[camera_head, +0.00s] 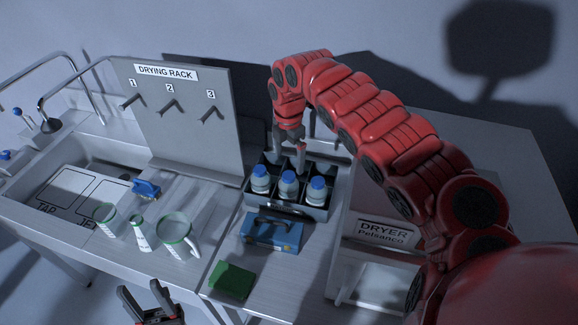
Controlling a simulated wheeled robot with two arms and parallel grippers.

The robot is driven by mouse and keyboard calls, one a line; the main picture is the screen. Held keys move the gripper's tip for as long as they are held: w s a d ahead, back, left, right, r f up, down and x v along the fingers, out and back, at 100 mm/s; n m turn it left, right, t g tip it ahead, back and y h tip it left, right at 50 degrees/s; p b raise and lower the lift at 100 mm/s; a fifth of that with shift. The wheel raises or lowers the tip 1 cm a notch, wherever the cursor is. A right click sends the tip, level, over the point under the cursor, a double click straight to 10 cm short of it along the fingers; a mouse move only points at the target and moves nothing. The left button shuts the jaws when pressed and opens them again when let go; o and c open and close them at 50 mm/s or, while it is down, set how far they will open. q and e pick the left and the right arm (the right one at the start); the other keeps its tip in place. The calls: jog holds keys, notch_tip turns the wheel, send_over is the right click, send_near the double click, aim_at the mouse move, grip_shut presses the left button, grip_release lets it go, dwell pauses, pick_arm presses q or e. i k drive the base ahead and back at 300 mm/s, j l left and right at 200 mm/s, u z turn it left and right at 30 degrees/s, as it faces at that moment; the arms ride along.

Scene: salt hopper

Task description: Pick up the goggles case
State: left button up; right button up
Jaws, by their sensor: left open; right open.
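A blue case (272,236) with a dark handle on top lies on the counter in front of the bottle crate; it looks like the goggles case, though no label is readable. My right gripper (288,160) reaches in from the right and points down over the back of the bottle crate, behind the blue case and apart from it. It is open, and its fingertips are close to the crate's rear compartments. My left gripper (150,305) is at the bottom edge, open and empty, in front of the counter and left of the case.
A dark crate (318,213) holds three white bottles (288,185) with blue caps. A green block (232,281) lies at the counter's front edge. White-and-green vessels (176,235) stand at left, near a sink and a drying rack (180,110). A dryer (385,232) stands at right.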

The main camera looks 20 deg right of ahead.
aim_at(261, 230)
jog(key=k+j, duration=0.85)
